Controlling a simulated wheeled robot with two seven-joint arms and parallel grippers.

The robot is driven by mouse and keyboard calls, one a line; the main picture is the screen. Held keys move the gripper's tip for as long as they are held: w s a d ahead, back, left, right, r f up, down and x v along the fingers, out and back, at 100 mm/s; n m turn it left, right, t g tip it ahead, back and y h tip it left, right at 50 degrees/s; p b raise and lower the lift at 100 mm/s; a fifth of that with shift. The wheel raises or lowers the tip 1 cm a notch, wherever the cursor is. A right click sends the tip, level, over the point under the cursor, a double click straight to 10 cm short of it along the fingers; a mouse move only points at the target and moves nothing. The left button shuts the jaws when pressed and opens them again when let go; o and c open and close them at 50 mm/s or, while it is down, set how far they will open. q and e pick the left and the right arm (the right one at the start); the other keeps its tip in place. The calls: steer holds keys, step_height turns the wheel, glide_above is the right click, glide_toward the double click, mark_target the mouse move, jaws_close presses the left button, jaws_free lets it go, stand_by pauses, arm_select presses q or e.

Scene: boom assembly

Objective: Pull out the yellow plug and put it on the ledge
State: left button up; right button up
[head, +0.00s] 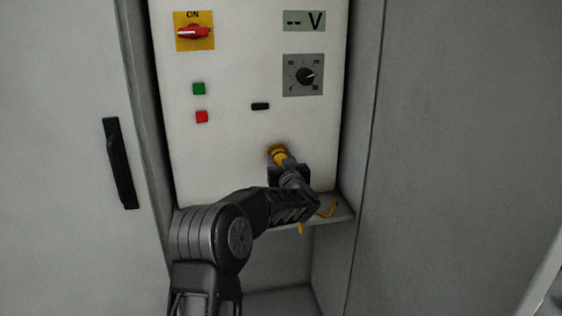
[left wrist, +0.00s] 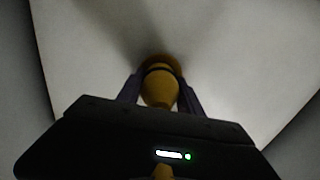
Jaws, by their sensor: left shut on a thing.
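The yellow plug (head: 281,156) is at the lower part of the white panel, its front end against the panel at a yellow socket ring. My left gripper (head: 283,167) is shut on the plug from the front. In the left wrist view the plug (left wrist: 160,86) lies between the two fingers of the gripper (left wrist: 159,92), with the panel behind it. The ledge (head: 345,212) runs below the panel, partly hidden by my left arm. My right gripper is not in view.
The panel (head: 225,150) carries a red rotary switch (head: 194,32), a green button (head: 199,88), a red button (head: 201,117), a black dial (head: 305,76) and a voltage display (head: 304,20). A cabinet door with a black handle (head: 121,163) is at left. A grey wall stands at right.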

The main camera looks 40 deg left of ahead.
arm_select(q)
jaws_close()
steer(key=shift+s+d, duration=0.1)
steer(key=shift+d, duration=0.05)
steer(key=shift+b+v, duration=0.45)
steer(key=shift+v, duration=2.35)
steer(key=shift+d, duration=0.1)
